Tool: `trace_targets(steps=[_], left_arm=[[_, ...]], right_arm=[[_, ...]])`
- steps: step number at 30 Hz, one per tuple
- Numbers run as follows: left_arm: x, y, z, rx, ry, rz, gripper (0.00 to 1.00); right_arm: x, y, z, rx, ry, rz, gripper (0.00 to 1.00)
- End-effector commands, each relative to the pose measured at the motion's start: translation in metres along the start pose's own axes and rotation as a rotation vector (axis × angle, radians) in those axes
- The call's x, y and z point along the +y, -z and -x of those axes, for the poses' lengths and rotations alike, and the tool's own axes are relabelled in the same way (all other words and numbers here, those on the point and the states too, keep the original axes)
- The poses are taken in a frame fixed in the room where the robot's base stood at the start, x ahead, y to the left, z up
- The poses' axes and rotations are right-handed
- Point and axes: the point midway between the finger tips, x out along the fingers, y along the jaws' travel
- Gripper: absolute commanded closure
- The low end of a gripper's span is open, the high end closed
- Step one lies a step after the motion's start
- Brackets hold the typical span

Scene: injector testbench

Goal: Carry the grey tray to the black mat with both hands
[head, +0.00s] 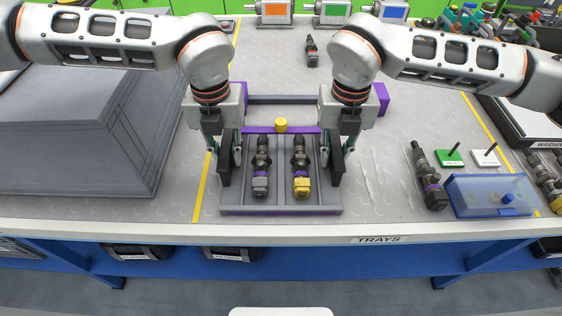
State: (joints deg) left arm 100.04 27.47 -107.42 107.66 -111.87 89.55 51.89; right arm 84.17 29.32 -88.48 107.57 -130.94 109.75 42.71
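The grey tray (282,211) lies on the bench near its front edge. It has grey rails, a purple crossbar (258,130) and a yellow knob (281,125). Two dark injectors lie in it, one with a grey end (260,187) and one with a yellow end (301,187). My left gripper (231,165) points down at the tray's left side. My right gripper (337,160) points down at its right side. The fingers hide parts of the side rails, and I cannot tell whether they close on them. I cannot clearly make out a black mat.
A big grey stepped block (85,130) stands at the left. A grey bar with purple end blocks (382,97) is behind the tray. A loose injector (427,178), a blue box (480,200) and small green and white signs stand at the right. Another injector (311,50) lies at the back.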

Motion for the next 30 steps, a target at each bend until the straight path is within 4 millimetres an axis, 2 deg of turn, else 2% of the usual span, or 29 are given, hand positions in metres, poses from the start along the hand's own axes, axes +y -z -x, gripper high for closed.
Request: trace_targets(steps=[10,12,13,30], left_arm=[[-0.0002,-0.0001,-0.0027,-0.001,0.000,0.000,0.81],[-0.0002,-0.0002,-0.0026,-0.001,0.000,0.000,0.99],[-0.0002,-0.0002,-0.0026,-0.001,0.000,0.000,1.00],[-0.0002,-0.0010,0.0009,-0.004,0.001,0.001,1.00]], right_arm=[[0.0001,0.0000,-0.0031,0.000,0.000,0.000,0.81],[0.0001,0.0000,-0.0030,0.000,0.000,0.000,0.99],[0.0000,0.0000,-0.0030,0.000,0.000,0.000,1.00],[0.0001,-0.0007,0.0007,-0.003,-0.001,-0.001,1.00]])
